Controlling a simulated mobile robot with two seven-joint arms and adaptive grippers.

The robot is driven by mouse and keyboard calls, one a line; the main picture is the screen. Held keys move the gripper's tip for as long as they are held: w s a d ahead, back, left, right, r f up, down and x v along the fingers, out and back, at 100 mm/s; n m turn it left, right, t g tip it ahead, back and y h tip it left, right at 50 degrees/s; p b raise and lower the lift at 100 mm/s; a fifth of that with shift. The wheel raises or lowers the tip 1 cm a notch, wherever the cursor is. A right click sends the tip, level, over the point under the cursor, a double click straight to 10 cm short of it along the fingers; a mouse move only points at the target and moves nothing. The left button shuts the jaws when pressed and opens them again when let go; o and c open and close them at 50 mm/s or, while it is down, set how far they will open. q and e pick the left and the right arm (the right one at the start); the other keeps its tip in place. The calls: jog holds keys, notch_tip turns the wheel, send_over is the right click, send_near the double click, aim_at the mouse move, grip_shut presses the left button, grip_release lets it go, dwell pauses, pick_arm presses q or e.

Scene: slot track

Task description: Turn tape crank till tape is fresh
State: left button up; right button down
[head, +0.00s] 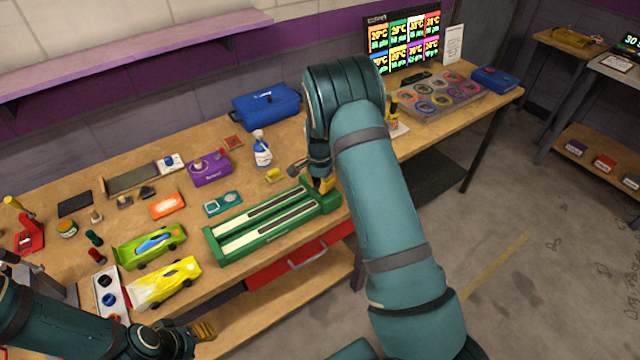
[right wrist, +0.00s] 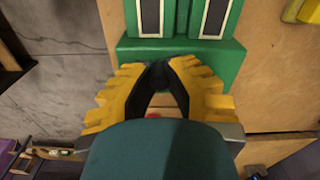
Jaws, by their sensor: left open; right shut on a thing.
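The green tape cleaning unit (head: 222,257) lies on the bench, with two pale lanes, each with a dark strip. My right gripper (head: 327,184) is at the right end of the unit. In the right wrist view its yellow fingers (right wrist: 160,75) are shut on a small dark crank knob (right wrist: 160,71), mostly hidden between the tips. The rest of the crank is hidden by my arm. My left gripper (head: 205,330) is open and empty, low in front of the bench edge.
A yellow car (head: 165,285) and a green car (head: 150,246) lie left of the unit. A spray bottle (head: 262,150) and blue bag (head: 266,106) stand behind it. A red drawer (head: 275,271) is below. A tray of round discs (head: 440,95) is at the right.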

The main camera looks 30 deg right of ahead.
jog(key=c, duration=0.9)
grip_release()
jog(key=shift+r, duration=0.1)
notch_tip(320, 180, up, 12)
jog(key=shift+f, duration=0.1)
